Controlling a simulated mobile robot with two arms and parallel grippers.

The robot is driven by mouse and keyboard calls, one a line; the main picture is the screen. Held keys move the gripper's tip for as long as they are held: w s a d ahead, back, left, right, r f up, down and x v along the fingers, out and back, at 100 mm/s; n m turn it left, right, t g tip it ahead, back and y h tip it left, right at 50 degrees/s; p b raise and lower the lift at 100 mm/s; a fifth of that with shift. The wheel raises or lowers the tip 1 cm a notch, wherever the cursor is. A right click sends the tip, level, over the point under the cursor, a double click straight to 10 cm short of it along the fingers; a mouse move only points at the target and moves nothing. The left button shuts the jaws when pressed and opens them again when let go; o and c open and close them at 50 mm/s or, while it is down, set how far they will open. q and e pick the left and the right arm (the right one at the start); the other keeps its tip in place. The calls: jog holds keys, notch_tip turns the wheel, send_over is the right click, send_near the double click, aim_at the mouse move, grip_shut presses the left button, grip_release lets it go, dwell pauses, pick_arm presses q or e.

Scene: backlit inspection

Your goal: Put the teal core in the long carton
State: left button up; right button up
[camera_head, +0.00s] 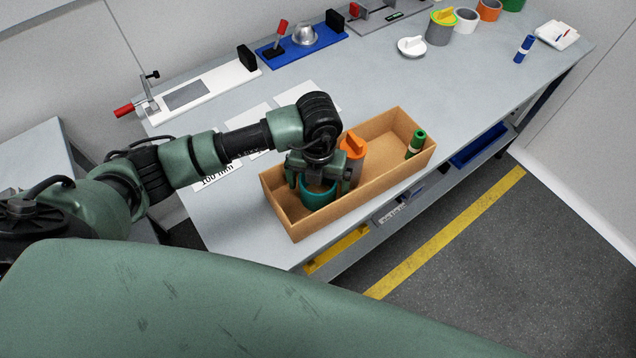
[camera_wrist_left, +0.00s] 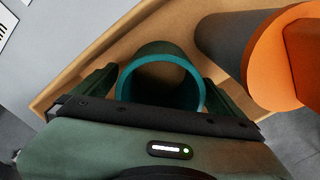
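The teal core (camera_head: 318,194) is a hollow tube, dark teal outside with a bright teal rim. It stands inside the long carton (camera_head: 292,222), an open brown box, towards its near left end. My left gripper (camera_head: 320,182) reaches down into the carton with a finger on each side of the core. In the left wrist view, the core (camera_wrist_left: 162,66) sits between the fingers, which lie close against its rim on both sides. The core's base is hidden, so I cannot tell whether it touches the carton floor. My right gripper is not in view.
A grey cylinder with an orange top (camera_head: 354,150) stands in the carton close beside my left gripper. A green cylinder (camera_head: 416,143) stands at the carton's far right end. Fixtures, a white lid (camera_head: 411,47) and several cylinders line the back. The table right of the carton is clear.

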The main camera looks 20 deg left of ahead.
pick_arm(q)
jog(key=shift+r, duration=0.55)
notch_tip(320, 180, up, 11)
jog(key=b, duration=0.2)
jog(key=shift+r, duration=0.15)
